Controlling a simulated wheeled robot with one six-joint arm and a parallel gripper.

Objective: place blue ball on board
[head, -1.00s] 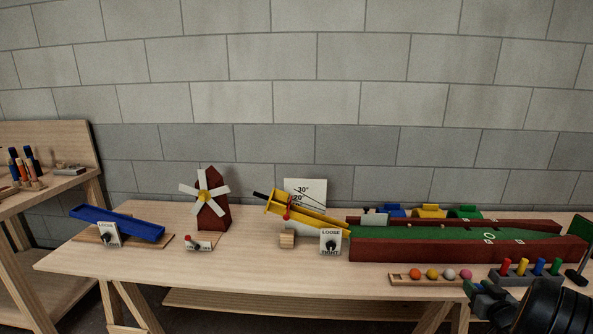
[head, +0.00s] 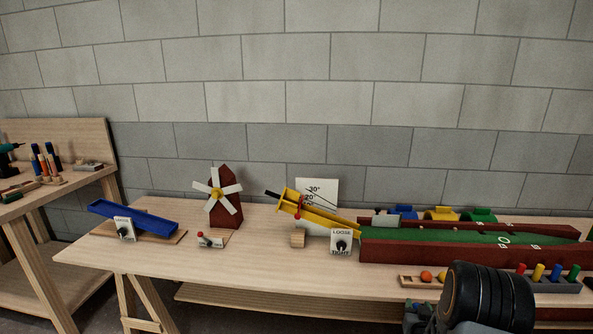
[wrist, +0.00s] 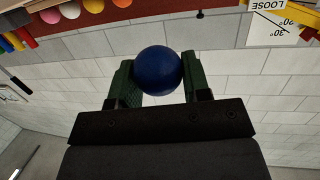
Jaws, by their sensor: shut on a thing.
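The blue ball (wrist: 158,70) is held between the two green finger pads of my gripper (wrist: 157,75) in the wrist view. My gripper is low at the lower right of the head view, in front of the bench, where the ball is not visible. A narrow wooden board (head: 409,281) with small balls set in it lies along the bench's front edge, partly hidden behind my arm. An orange ball (head: 426,276) sits in it. Behind it lies a green lane (head: 440,236) with dark red side walls.
Coloured pegs in a grey block (head: 553,286) stand right of my arm. A knob sign (head: 341,243), yellow ramp (head: 318,214), windmill (head: 222,198) and blue tilting trough (head: 135,214) line the bench. Bare bench top (head: 270,262) lies front centre.

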